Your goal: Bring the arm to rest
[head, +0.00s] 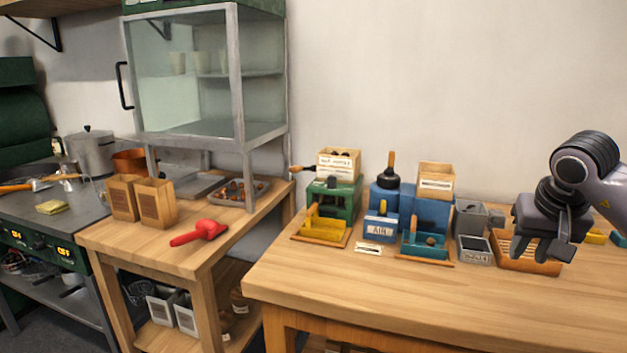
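My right arm comes in from the right edge, and its dark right gripper (543,252) hangs pointing down over the right part of the wooden table (400,300). Its fingers look apart, with nothing visible between them. It is in front of a slatted wooden tray (508,262) and hides part of it; whether it touches the tray cannot be told. My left gripper is not in view.
Left of the gripper stand a grey bin (475,250), a blue device (385,200) and a green device (335,200). The front of the right table is clear.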

